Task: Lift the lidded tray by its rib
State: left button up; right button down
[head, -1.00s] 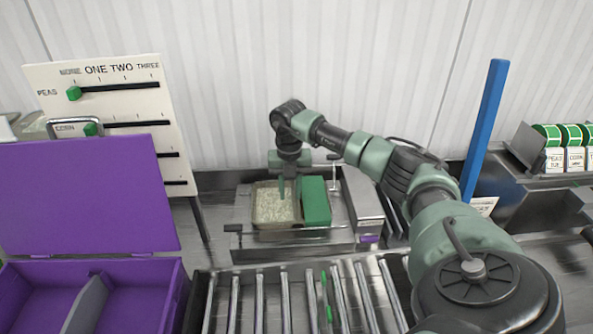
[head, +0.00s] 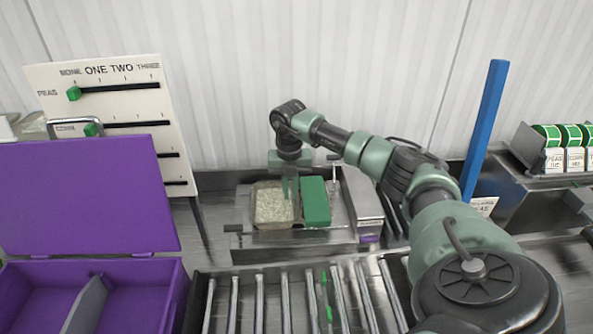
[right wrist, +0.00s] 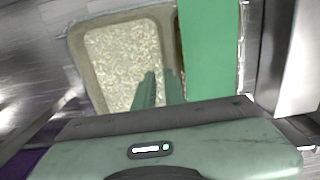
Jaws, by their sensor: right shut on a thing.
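The tray (head: 256,220) sits on a metal station behind the rollers. Its left compartment holds white rice (head: 271,206) and is open on top. A green lid (head: 316,203) covers its right part. In the right wrist view the rice (right wrist: 122,62), the green lid (right wrist: 208,48) and the tan tray rim (right wrist: 86,72) show from above. My right gripper (head: 290,188) points down between rice and lid, its green fingers close together, shut on the tray's rib. The fingers (right wrist: 159,90) hide most of the rib. I cannot see the tray clear of the station. My left gripper is out of view.
A metal block (head: 361,199) stands close at the tray's right. A roller conveyor (head: 285,300) lies in front. A purple open box (head: 130,290) is at the left, below a slider board (head: 120,108). A blue post (head: 484,130) rises at the right.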

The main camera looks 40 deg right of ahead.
aim_at(290, 194)
jog(key=shift+r, duration=0.15)
jog(key=shift+r+p, duration=1.7)
jog(key=shift+r, duration=0.45)
